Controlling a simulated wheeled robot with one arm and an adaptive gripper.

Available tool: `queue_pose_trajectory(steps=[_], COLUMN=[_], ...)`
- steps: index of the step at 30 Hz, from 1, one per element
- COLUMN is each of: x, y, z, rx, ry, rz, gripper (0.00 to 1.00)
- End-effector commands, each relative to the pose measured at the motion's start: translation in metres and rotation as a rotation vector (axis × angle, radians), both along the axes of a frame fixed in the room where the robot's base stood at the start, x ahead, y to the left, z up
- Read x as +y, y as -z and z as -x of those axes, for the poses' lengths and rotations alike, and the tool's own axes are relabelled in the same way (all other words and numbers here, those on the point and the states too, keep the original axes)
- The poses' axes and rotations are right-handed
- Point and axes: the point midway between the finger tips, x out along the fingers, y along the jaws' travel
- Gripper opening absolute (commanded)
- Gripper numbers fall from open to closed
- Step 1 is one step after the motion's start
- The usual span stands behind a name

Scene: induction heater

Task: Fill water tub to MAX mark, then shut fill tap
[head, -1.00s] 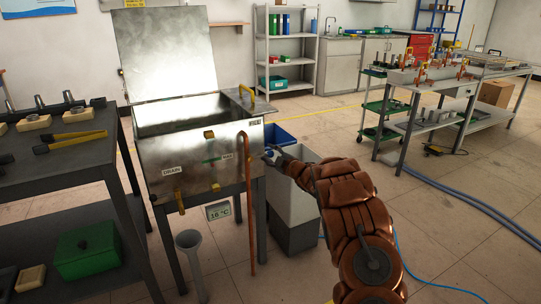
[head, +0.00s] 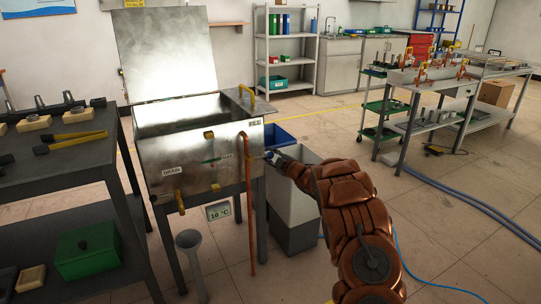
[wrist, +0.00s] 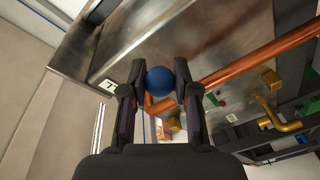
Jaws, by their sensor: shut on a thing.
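The metal water tub (head: 155,152) stands on legs with its lid raised. Its front carries a DRAIN label, a FILL label (head: 254,123) and a MAX mark (head: 224,157) near a short green bar. The water inside cannot be made out. My gripper (head: 271,157) is at the tub's right side, below the FILL label. In the wrist view, my gripper (wrist: 160,84) is shut on a round blue knob (wrist: 160,79), apparently the fill tap's. A copper pipe (head: 248,200) runs down the tub's front right, and also shows in the wrist view (wrist: 265,58).
A yellow drain handle (head: 180,203) and a temperature display (head: 218,212) are low on the tub. A grey standpipe (head: 189,242) stands below. A bench with tongs (head: 70,142) is at left. A grey bin (head: 297,205) is close beside my forearm. Floor at right has blue hoses.

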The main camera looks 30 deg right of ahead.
Motion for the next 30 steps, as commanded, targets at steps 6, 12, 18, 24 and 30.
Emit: queue_pose_trajectory(steps=[6,12,18,24,30], x=[0.002,0.004,0.007,0.009,0.01], y=[0.004,0.017,0.024,0.031,0.034], z=[-0.001,-0.001,-0.002,-0.002,-0.002], rx=[-0.015,-0.025,-0.04,-0.046,-0.049], ry=[-0.001,0.0,-0.002,0.0,0.0], rz=[-0.119,-0.259,-0.376,-0.451,-0.48], gripper=[0.0,0.0,0.0,0.0,0.0])
